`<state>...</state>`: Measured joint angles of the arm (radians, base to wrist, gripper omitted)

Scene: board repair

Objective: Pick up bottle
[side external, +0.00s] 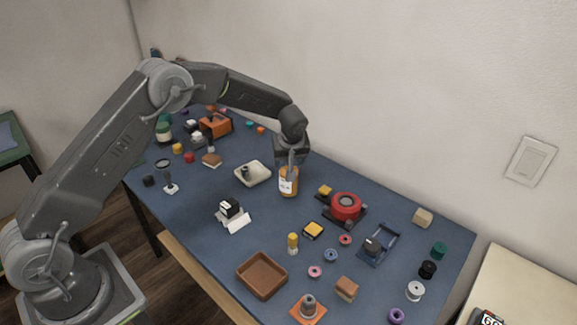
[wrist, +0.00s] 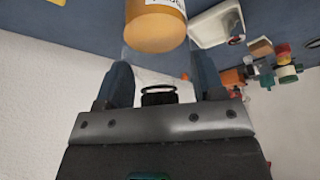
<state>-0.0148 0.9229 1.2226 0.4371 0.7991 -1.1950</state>
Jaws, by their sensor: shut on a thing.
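The bottle (side external: 288,184) is orange with a white label and stands about upright near the middle of the blue mat. My gripper (side external: 291,163) points down from above and is shut on the bottle's upper part, which the fingers partly hide. In the wrist view the orange bottle (wrist: 156,30) shows at the top, beyond my gripper's two fingers (wrist: 162,75). I cannot tell whether the bottle's base touches the mat.
A pale dish (side external: 253,173) lies just left of the bottle. A brown tray (side external: 262,276) is nearer the front edge. Many small parts cover the blue mat (side external: 185,215).

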